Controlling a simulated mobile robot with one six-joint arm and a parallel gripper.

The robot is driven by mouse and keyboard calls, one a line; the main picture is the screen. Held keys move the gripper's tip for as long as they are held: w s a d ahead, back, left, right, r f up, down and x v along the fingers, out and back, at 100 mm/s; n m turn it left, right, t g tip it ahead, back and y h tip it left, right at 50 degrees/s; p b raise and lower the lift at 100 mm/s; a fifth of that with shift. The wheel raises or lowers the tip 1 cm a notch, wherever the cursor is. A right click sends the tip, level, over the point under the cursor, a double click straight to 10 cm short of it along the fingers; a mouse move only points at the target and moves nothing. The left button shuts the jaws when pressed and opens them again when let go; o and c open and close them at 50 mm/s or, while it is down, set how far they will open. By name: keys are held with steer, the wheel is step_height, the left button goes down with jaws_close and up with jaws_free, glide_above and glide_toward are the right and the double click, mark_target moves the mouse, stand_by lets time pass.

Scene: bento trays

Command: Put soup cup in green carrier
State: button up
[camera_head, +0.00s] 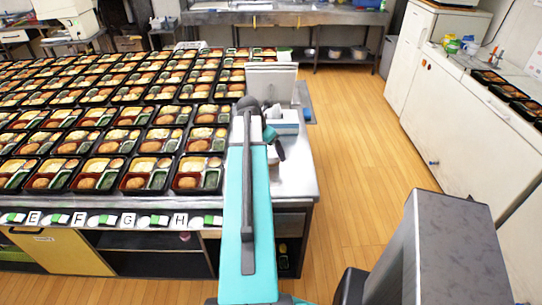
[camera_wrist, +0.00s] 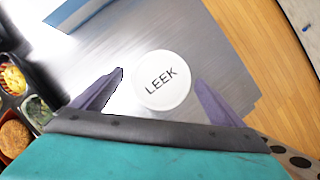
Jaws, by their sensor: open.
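A round white lid marked LEEK (camera_wrist: 162,82), seen from above, appears to top the soup cup; the cup's sides are hidden beneath it. It stands on the steel counter. My gripper (camera_wrist: 160,76) is open, with one dark finger on each side of the lid in the wrist view. A gap shows between the lid and each finger, so nothing is held. I cannot make out a green carrier in either view.
A blue-edged white container (camera_head: 286,122) stands on the counter near a white box (camera_head: 271,80). Many filled bento trays (camera_head: 90,173) cover the counter to the left. The steel counter (camera_head: 298,170) has bare space at its right end, with open wooden floor (camera_head: 355,150) beyond.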

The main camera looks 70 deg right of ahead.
mark_target(269, 151)
steer(key=c, duration=1.4)
steer(key=shift+r, duration=0.15)
steer(key=shift+r+b, duration=0.8)
steer(key=shift+r, duration=0.8)
steer(key=w+a+b, duration=0.2)
steer(key=a, duration=0.5)
steer(key=w+a+r+b, duration=0.1)
steer(key=w+a, duration=0.1)
steer(key=a, duration=0.6)
steer(key=shift+w+a+r+b, duration=0.2)
steer(key=shift+r+b, duration=0.1)
steer(key=shift+b, duration=0.1)
